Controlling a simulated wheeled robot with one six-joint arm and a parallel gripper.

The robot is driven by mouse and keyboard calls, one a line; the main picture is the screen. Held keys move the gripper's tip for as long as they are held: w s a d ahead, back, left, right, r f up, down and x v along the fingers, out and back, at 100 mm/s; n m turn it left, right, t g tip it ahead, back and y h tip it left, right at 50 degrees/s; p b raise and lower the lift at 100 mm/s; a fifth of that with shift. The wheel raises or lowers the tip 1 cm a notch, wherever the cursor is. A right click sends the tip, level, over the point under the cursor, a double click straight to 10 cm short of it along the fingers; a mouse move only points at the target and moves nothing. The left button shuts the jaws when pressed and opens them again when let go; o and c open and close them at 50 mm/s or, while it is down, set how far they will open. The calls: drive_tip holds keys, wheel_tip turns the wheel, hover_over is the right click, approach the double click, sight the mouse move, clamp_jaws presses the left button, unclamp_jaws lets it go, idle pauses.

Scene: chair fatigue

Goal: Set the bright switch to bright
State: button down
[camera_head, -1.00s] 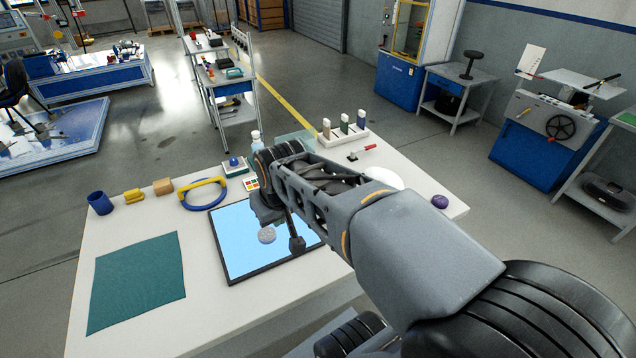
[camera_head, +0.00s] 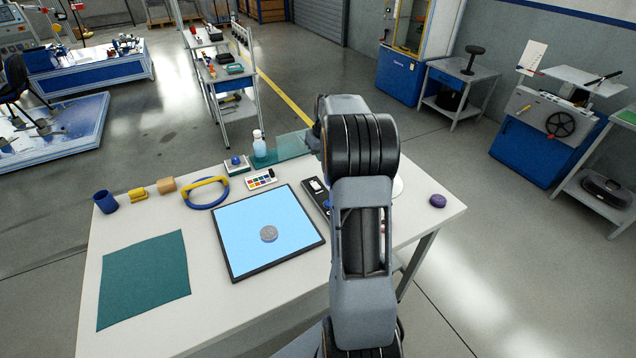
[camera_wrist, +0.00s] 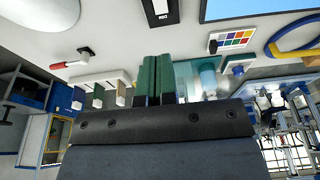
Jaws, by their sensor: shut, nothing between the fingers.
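A black switch plate (camera_head: 316,193) with a white rocker lies on the table, just right of the light-blue panel. My arm covers part of it. The plate also shows at the top edge of the wrist view (camera_wrist: 160,16), cut off by the frame. Its rocker position and lettering are too small to read. My gripper (camera_wrist: 154,57) shows as two dark green fingers, shut together and empty. The fingertips point toward the plate and appear a little short of it in the picture; I cannot tell the height. In the head view my gripper is hidden behind my arm.
The light-blue panel (camera_head: 250,222) carries a grey disc (camera_head: 268,233). A colour card (camera_head: 261,180), a blue-domed button box (camera_head: 237,165) and a bottle (camera_head: 259,145) stand behind it. A red-handled tool (camera_wrist: 68,64) lies near the plate. A purple puck (camera_head: 438,201) sits at right.

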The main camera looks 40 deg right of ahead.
drive_tip(key=p, duration=0.3)
approach(317, 187)
drive_tip(key=x, duration=0.5)
drive_tip(key=shift+w+d, duration=0.15)
drive_tip(key=shift+w, duration=0.3)
drive_tip(key=shift+s+f, duration=0.15)
drive_tip(key=shift+f, duration=0.95)
